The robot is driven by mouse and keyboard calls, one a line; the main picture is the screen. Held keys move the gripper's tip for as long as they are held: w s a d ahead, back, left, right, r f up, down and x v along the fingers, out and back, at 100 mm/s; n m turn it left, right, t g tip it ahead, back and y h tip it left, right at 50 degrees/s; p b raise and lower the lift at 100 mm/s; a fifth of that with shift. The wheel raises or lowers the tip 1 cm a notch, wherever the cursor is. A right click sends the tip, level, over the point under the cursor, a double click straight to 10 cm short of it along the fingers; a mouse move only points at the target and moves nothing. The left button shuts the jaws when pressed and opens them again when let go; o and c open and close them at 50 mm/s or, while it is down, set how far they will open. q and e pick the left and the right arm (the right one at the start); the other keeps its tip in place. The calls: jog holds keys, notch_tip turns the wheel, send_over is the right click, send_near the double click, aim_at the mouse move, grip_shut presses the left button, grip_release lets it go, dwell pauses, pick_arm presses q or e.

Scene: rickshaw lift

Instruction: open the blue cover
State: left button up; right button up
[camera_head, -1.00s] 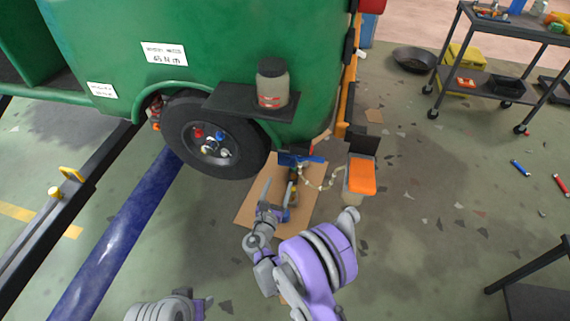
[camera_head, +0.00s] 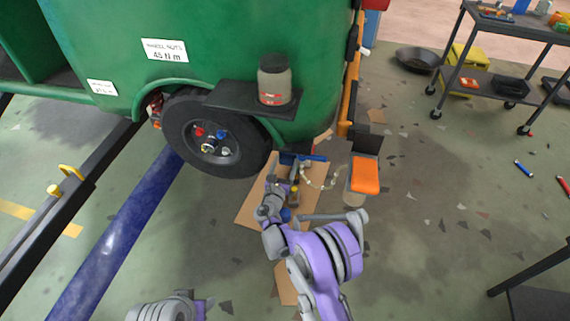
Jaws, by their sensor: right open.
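A blue flat piece (camera_head: 314,158), which looks like the blue cover, sits at the far end of the cardboard sheet, low by the green vehicle's corner. A pale beaded chain (camera_head: 320,180) hangs beside it. My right gripper (camera_head: 281,180) is over the cardboard just in front of the blue piece; its jaws are open. It partly hides the parts there, and I cannot tell whether it touches them. My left gripper (camera_head: 202,307) shows only in part at the bottom edge, far from the blue piece, and its jaws are not clear.
The green vehicle (camera_head: 130,50) and its wheel (camera_head: 208,145) stand left of the blue piece. A jar (camera_head: 274,80) stands on a black shelf above. An orange-topped container (camera_head: 365,175) is close on the right. The floor (camera_head: 440,250) farther right is mostly clear.

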grip_shut()
dwell(0.3)
dwell(1.1)
